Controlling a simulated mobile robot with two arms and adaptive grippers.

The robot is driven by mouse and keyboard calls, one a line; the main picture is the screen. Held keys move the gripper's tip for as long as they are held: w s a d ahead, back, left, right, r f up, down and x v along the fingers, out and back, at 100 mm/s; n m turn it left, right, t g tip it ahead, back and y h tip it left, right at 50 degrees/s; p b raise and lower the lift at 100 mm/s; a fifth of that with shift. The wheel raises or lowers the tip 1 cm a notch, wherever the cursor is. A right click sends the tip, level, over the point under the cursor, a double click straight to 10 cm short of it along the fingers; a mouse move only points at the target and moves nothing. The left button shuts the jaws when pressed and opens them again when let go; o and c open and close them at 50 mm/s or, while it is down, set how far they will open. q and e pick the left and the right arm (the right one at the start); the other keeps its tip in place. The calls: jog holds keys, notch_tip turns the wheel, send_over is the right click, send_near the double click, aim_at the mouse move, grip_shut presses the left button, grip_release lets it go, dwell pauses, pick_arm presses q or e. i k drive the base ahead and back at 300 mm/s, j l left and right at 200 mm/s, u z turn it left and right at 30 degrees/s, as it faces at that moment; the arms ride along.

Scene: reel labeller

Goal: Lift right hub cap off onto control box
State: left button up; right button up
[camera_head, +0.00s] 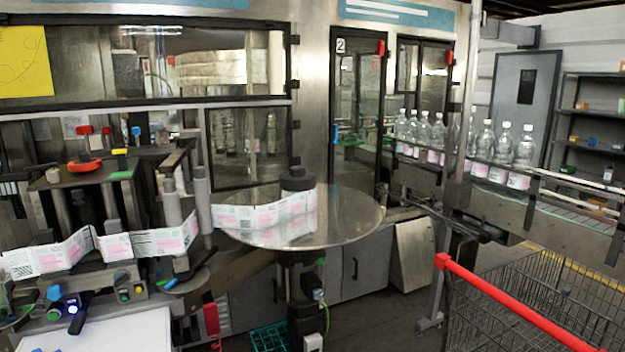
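The right hub cap (297,180) looks like a black, round, stepped cap. It sits upright at the centre of the shiny round reel plate (345,212) in the middle of the view. A printed pink-and-white label strip (262,216) stands on the plate in front of the cap and runs left through the labeller. Neither of my grippers is in view.
Vertical rollers (203,200) stand left of the plate. Bottles (500,150) line a conveyor at the right. A wire cart with a red handle (510,300) is at the lower right. A white surface (105,335) lies at the bottom left. Space above the plate's right side is clear.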

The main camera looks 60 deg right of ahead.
aim_at(297, 178)
jog(key=z, duration=1.7)
jog(key=i+l, duration=0.15)
jog(key=l, duration=0.25)
jog(key=i+l+u, duration=0.1)
jog(key=l, duration=0.25)
